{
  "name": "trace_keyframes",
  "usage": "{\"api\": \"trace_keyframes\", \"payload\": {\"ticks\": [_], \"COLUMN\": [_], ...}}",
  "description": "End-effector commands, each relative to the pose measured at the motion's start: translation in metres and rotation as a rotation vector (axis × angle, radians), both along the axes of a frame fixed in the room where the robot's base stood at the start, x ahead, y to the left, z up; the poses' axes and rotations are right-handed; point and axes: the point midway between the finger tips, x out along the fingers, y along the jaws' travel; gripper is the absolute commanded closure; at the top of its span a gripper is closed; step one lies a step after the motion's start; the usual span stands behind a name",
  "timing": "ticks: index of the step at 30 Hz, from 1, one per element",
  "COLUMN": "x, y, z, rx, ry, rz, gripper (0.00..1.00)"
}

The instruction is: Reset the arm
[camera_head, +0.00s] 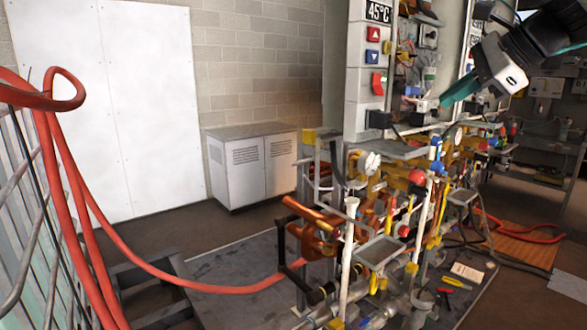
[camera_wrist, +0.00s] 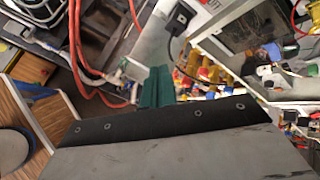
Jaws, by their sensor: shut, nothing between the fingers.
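My gripper (camera_head: 459,91) is at the upper right of the head view, at the end of my black and white arm. Its teal fingers point down and left, in front of the upper part of the heater rig (camera_head: 372,100). In the wrist view the teal fingers (camera_wrist: 157,87) stand close together at the middle, with nothing seen between them. The gripper is shut and empty. The head view does not clearly show how far the fingertips are from the rig.
Pipes and valves (camera_head: 400,215) crowd the rig below the gripper. Red hoses (camera_head: 75,190) hang at the left, one running to the rig. A grey cabinet (camera_head: 250,165) stands by the wall. A shelf (camera_head: 545,143) stands at right. Floor between cabinet and hoses looks clear.

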Motion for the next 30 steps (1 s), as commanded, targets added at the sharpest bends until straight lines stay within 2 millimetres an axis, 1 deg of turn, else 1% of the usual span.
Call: {"api": "trace_keyframes", "payload": {"ticks": [1, 2, 3, 5, 6, 8, 9, 11, 12, 15, 17, 19, 23, 30], "x": [-0.020, -0.032, -0.050, -0.080, -0.101, -0.134, -0.157, -0.189, -0.209, -0.252, -0.268, -0.276, -0.277, -0.277], "y": [0.006, 0.008, 0.012, 0.017, 0.019, 0.023, 0.024, 0.024, 0.024, 0.023, 0.023, 0.028, 0.034, 0.034], "z": [-0.028, -0.046, -0.069, -0.105, -0.127, -0.159, -0.180, -0.208, -0.226, -0.260, -0.272, -0.276, -0.272, -0.272], "rx": [-0.127, -0.210, -0.318, -0.473, -0.565, -0.691, -0.765, -0.859, -0.909, -0.999, -1.027, -1.044, -1.064, -1.061], "ry": [-0.001, -0.002, -0.002, 0.000, 0.003, 0.007, 0.010, 0.016, 0.020, 0.037, 0.047, 0.033, 0.003, 0.004], "rz": [0.108, 0.185, 0.298, 0.482, 0.608, 0.806, 0.937, 1.123, 1.236, 1.445, 1.492, 1.512, 1.521, 1.520], "gripper": [1.00, 1.00, 1.00, 1.00, 1.00, 1.00, 1.00, 1.00, 1.00, 1.00, 1.00, 1.00, 1.00, 1.00]}}
